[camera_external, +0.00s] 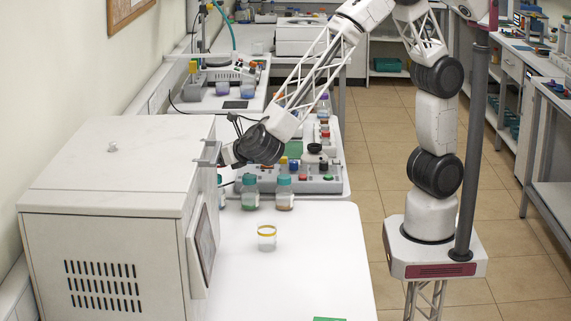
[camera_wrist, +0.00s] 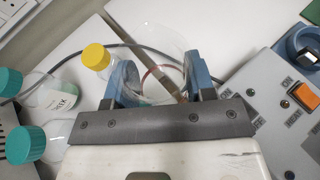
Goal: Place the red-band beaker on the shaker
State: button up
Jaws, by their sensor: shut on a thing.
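My gripper (camera_external: 222,160) is beside the right side of the big white box-shaped machine in the external view. In the wrist view, its two blue fingers (camera_wrist: 158,78) are shut on a clear glass beaker with a red band (camera_wrist: 165,42). The held beaker is hard to make out in the external view. A grey device (camera_external: 318,186) with coloured buttons stands to the right of my gripper; I cannot tell for certain that it is the shaker. A grey panel (camera_wrist: 262,105) with an orange switch and "ON" and "HEAT" labels shows at right in the wrist view.
Two teal-capped bottles (camera_external: 250,193) (camera_external: 284,193) stand in front of the device. A yellow-capped bottle (camera_wrist: 97,58) is close beside the left finger. A yellow-band beaker (camera_external: 267,238) stands on the white table (camera_external: 310,270), which is mostly clear. The white machine (camera_external: 110,205) fills the left.

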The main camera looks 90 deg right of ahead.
jog(key=s+a+f+n+t+y, duration=0.1)
jog(key=s+a+n+y, duration=0.15)
jog(key=a, duration=0.85)
jog(key=s+a+n+t+y, duration=0.1)
jog(key=s+a, duration=0.2)
jog(key=a, duration=0.7)
jog(key=n+y, duration=0.4)
send_over(282, 272)
notch_tip(282, 272, down, 2)
jog(key=shift+t, duration=0.4)
jog(key=shift+f, duration=2.2)
jog(key=shift+f, duration=1.8)
jog(key=shift+f, duration=0.15)
